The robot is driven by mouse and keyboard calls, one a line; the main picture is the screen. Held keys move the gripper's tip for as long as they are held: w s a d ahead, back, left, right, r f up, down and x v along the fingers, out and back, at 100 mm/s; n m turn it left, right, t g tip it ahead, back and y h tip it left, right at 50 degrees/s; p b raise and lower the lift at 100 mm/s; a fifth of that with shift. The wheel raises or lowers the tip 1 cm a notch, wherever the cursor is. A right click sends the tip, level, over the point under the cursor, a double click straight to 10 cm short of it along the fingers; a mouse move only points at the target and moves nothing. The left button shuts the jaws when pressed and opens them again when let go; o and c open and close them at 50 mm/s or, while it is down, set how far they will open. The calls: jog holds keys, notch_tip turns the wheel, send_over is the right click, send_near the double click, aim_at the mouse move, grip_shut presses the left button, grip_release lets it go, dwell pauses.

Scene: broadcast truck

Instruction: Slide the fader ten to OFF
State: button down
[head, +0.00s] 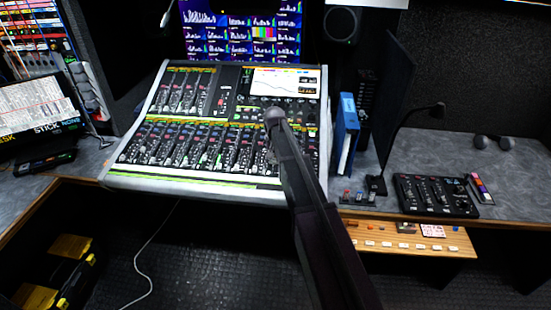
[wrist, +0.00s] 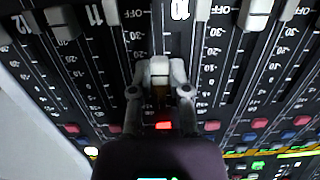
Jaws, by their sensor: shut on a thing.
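The mixing console (head: 145,182) stands on the desk in the middle of the head view. My arm reaches over its right part, and the lower fader bank shows there only partly. In the wrist view my gripper (wrist: 160,78) is shut on the pale cap of fader ten (wrist: 159,66), with a finger on each side. The upside-down label 10 (wrist: 180,9) lies just above and to the right. The cap is below the OFF mark (wrist: 140,13) and the -30 mark beside its slot, part way down the scale. My fingers cover some of the slot.
Neighbouring fader caps stand close on both sides, one at the left (wrist: 62,22) and one at the right (wrist: 256,14), both near the top of the wrist view. A blue binder (head: 346,135) and a small control box (head: 435,195) are right of the console.

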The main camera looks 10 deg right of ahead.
aim_at(273, 175)
jog(key=s, duration=0.1)
jog(key=s+a, duration=0.1)
jog(key=s, duration=0.3)
jog(key=shift+a+f+b, duration=0.25)
jog(key=shift+f+b, duration=0.05)
jog(key=shift+f, duration=0.05)
jog(key=c, duration=0.6)
grip_release()
jog(key=s+d+r+n+p, duration=0.1)
jog(key=s+r+p, duration=0.2)
jog(key=s, duration=0.8)
jog(key=s+d+r+n+p, duration=0.1)
jog(key=s+r+n+p, duration=0.1)
jog(key=s, duration=1)
jog(key=shift+s+r+n+p, duration=0.25)
jog(key=shift+r+n+p, duration=0.05)
jog(key=shift+r+p, duration=0.4)
